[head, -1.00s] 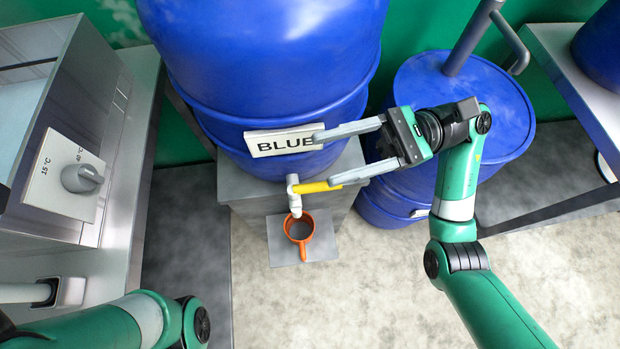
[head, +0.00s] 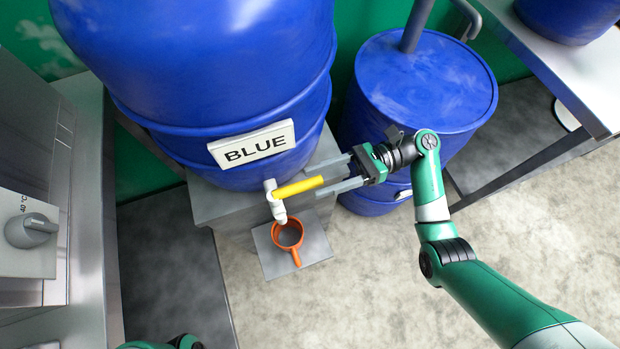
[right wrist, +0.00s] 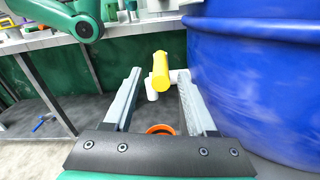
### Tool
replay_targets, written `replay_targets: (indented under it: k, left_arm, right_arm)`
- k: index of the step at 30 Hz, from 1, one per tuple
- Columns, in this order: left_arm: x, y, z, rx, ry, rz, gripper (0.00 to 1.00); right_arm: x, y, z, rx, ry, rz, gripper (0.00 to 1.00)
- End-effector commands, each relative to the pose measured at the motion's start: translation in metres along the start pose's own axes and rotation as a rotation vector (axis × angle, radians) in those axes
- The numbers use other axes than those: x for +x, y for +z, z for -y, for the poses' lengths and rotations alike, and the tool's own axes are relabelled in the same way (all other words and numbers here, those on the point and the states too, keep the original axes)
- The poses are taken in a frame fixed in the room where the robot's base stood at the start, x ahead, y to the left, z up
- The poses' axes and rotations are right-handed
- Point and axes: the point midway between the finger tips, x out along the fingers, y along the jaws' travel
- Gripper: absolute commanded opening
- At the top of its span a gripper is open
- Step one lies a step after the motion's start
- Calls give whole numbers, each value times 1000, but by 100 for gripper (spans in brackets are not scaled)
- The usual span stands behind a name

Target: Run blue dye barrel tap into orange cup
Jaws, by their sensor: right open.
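The blue barrel (head: 225,85) labelled BLUE (head: 252,144) stands on a grey stand. Its white tap (head: 275,203) has a yellow handle (head: 298,187) that sticks out to the right. The orange cup (head: 288,236) sits upright below the spout on a grey plate. My right gripper (head: 332,179) is open at the outer end of the handle. In the right wrist view the yellow handle (right wrist: 161,71) shows between and beyond the two fingers, and part of the cup (right wrist: 160,129) shows below. My left gripper is out of view.
A second blue barrel (head: 420,85) with a grey pipe stands behind my right arm. A grey table (head: 570,75) is at the right. A machine with a dial (head: 32,230) is at the left. The pale floor at the front is clear.

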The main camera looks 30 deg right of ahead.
Motion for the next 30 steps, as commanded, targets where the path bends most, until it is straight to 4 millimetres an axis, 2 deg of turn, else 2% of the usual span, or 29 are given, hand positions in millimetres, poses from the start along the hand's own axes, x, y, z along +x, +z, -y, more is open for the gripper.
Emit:
replay_targets:
  k: [3,6,14,24,30]
  left_arm:
    - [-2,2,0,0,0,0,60]
    - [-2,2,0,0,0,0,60]
    - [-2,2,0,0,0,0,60]
    - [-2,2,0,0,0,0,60]
    - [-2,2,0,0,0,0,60]
  right_arm:
    - [18,-2,0,1,2,-2,57]
    - [25,0,0,0,0,-1,57]
    - [28,0,0,1,0,0,57]
    - [27,0,0,1,0,0,0]
    - [27,0,0,0,0,0,0]
